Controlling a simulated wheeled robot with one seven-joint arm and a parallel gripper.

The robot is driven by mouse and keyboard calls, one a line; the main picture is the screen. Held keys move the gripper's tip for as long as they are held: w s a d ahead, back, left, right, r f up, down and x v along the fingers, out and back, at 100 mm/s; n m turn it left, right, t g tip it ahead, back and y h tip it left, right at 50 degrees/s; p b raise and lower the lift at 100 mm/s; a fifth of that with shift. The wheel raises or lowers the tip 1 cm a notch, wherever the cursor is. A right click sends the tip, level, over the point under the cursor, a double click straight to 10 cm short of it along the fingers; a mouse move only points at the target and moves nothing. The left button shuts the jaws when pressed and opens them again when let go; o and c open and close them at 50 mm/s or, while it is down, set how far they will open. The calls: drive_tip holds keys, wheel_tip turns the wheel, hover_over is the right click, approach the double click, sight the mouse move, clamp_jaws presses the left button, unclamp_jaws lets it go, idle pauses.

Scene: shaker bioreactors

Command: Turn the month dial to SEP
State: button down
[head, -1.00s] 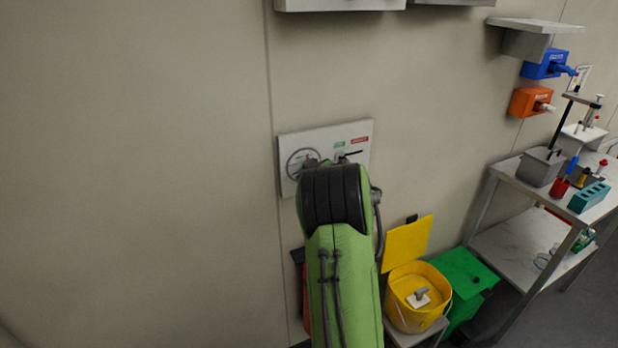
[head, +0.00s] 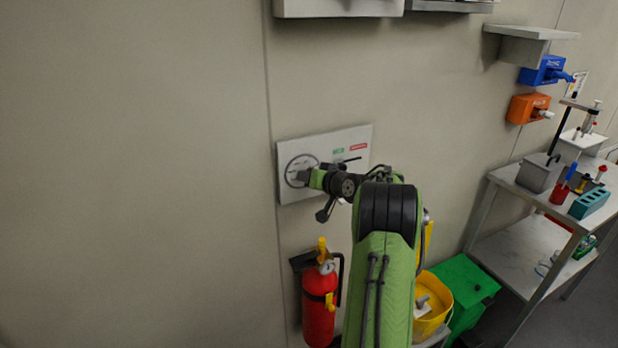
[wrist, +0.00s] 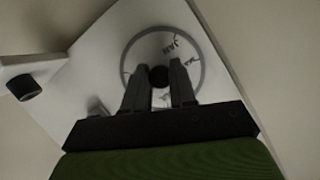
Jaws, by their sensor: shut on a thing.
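The month dial (head: 296,166) is a round ring-marked face at the left of a white wall panel (head: 361,139). In the wrist view the dial face (wrist: 137,52) shows "JAN" near its upper right, and other lettering is too blurred or covered to read. A dark round knob sits at the dial's centre. My gripper (wrist: 160,84) has its two dark fingers on either side of this knob and is shut on it. In the head view my gripper (head: 306,175) reaches the dial from the right and covers part of it.
A dark lever (head: 349,160) and green and red labels sit on the panel right of the dial. A red fire extinguisher (head: 319,305) hangs below. A yellow bucket (head: 437,298) and green bin (head: 470,285) stand lower right. The wall left of the panel is clear.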

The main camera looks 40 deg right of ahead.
drive_tip(key=shift+f+m, duration=0.25)
drive_tip(key=shift+m, duration=0.05)
idle(0.4)
drive_tip(key=c, duration=0.9)
unclamp_jaws()
drive_tip(key=shift+r, duration=0.15)
drive_tip(key=shift+s, duration=0.1)
drive_tip(key=b+v, duration=0.1)
drive_tip(key=v, duration=1.4)
drive_tip(key=shift+s+d+r, duration=0.1)
drive_tip(key=shift+s, duration=0.2)
